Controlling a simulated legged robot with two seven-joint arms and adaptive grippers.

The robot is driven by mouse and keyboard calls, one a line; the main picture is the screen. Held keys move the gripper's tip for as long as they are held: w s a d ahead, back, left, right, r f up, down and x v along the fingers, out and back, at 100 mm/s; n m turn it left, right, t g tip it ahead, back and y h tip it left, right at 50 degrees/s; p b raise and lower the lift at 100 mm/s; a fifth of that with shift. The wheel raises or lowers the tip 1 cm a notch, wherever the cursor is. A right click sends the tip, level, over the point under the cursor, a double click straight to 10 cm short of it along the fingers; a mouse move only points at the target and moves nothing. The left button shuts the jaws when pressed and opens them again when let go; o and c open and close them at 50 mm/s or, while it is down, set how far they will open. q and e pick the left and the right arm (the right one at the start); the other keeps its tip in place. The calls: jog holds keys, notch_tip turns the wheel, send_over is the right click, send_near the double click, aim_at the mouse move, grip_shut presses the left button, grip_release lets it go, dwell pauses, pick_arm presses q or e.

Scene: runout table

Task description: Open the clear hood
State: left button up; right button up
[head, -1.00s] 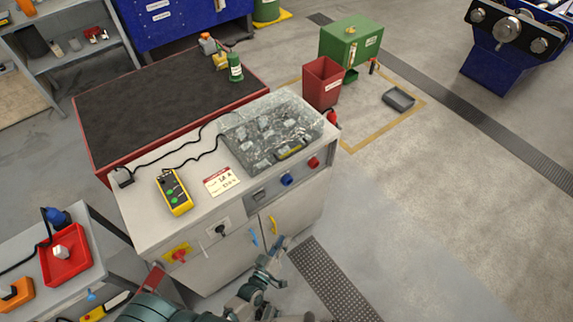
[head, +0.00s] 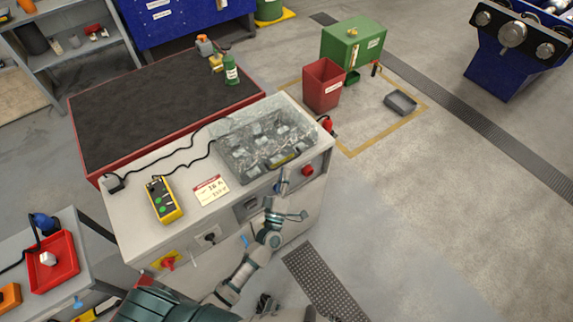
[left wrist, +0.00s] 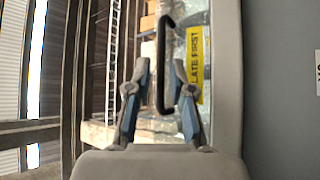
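The clear hood (head: 250,125) is down over several grey parts on the light bench. A yellow label (head: 286,160) sits at its front edge, and the label (left wrist: 195,62) also shows in the left wrist view. My left gripper (head: 282,184) is at the bench front, just below the hood's front edge. In the left wrist view my left gripper (left wrist: 158,82) has its two fingers apart and empty. The black bar handle (left wrist: 162,62) shows between them; I cannot tell whether they touch it. My right gripper is not clearly in view.
A yellow control box (head: 164,200) and a paper card (head: 211,190) lie left of the hood. A red knob (head: 307,170) is on the bench front near my gripper.

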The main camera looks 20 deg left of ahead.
aim_at(284, 164)
pick_arm(q)
jog(key=w, duration=0.1)
jog(key=w+a+r, duration=0.1)
jog(key=w, duration=0.1)
jog(key=shift+a, duration=0.2)
jog(key=shift+s+d, duration=0.1)
jog(key=shift+d, duration=0.05)
grip_shut()
jog(key=shift+d, duration=0.2)
pick_arm(e)
jog(key=shift+s+f, duration=0.15)
jog(key=shift+s, duration=0.1)
pick_arm(q)
jog(key=shift+a+r, duration=0.1)
pick_arm(e)
jog(key=shift+a, duration=0.15)
